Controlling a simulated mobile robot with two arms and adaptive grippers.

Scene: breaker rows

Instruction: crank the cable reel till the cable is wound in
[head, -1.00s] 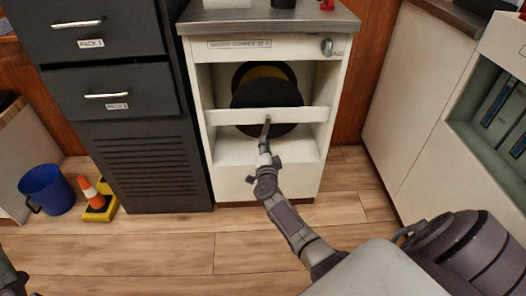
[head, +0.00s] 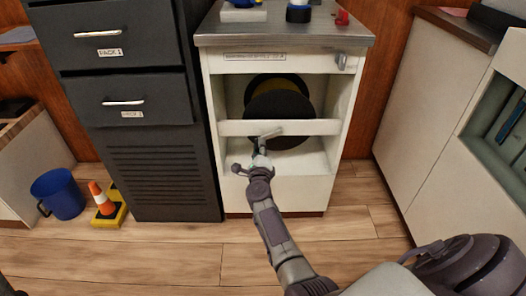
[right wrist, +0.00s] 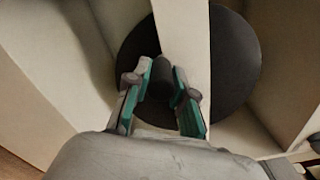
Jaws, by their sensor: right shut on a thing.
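The cable reel (head: 278,104) sits inside an open white cabinet, with a black round flange in front and a band of yellow (head: 290,79) behind it. A white crossbar hides part of it. My right gripper (head: 266,140) is in front of the lower part of the reel, just below the crossbar. In the right wrist view its green-padded fingers are shut on a dark crank handle (right wrist: 163,80), with the black flange (right wrist: 233,62) behind. The rest of the crank is hidden. My left gripper does not show.
The crossbar (head: 228,128) spans the cabinet opening close to my gripper. A dark drawer cabinet (head: 158,98) stands directly left. A blue bucket (head: 58,193) and an orange-and-white cone (head: 101,198) are on the floor further left. Floor in front is clear.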

